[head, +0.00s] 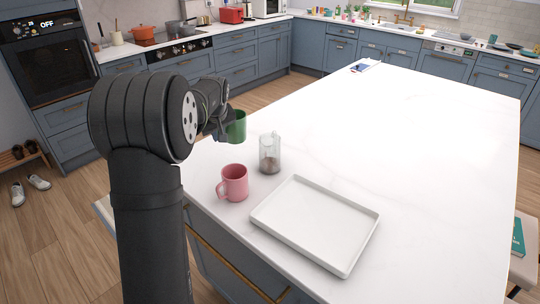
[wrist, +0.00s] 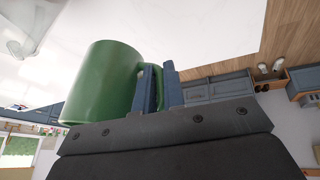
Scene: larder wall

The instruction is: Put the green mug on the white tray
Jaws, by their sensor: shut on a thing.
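The green mug (head: 236,127) is held by my gripper (head: 221,124) near the left edge of the white island, left of the glass jar in the head view. In the wrist view the green mug (wrist: 105,85) fills the left, with its handle between the two blue fingers of my gripper (wrist: 160,88). The fingers are shut on the handle. The mug appears raised above the counter; its exact height is hard to tell. The white tray (head: 268,217) lies empty on the island's near part, to the right of and nearer than the mug.
A pink mug (head: 234,183) and a glass jar (head: 270,153) with dark contents stand between the green mug and the tray. The island top (head: 430,150) is wide and mostly clear to the right. A phone or booklet (head: 365,65) lies at its far end.

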